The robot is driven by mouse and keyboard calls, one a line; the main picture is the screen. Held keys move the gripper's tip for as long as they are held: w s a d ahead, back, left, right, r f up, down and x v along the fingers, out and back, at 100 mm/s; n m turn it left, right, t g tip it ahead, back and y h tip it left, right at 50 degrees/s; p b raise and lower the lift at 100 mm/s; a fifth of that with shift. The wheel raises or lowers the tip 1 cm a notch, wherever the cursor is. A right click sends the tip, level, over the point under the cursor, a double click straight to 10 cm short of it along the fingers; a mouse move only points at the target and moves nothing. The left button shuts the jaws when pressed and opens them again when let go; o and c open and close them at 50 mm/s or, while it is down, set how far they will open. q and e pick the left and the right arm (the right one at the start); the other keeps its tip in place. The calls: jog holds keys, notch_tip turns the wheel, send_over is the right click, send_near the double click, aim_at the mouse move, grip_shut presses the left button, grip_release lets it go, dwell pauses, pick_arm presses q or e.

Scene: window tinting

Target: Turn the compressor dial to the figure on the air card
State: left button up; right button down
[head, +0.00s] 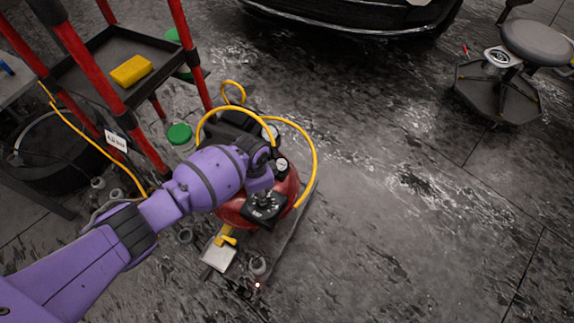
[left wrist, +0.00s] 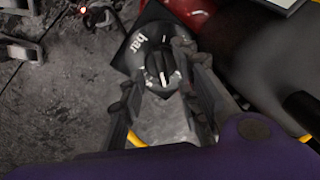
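The red compressor (head: 228,214) stands on the floor, with my left arm reaching over it. Its black dial plate (head: 264,212) faces up beside my left gripper (head: 264,190). In the left wrist view, the round dial (left wrist: 162,66) shows "bar" lettering and a black knob with a white mark. My left gripper (left wrist: 160,76) is open there, with a finger on either side of the knob; I cannot tell whether they touch it. A small white card (head: 115,140) hangs at the red cart; its print is too small to read surely. My right gripper is not in view.
Yellow hose (head: 314,150) loops around the compressor, and a gauge (head: 282,165) sits near the dial. The red-post cart (head: 90,68) holds a yellow sponge (head: 131,71). A stool (head: 538,44) stands at upper right. The floor to the right is clear.

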pick_arm(q)
notch_tip(320, 180, up, 8)
jog(key=shift+r, duration=0.15)
dwell(0.6)
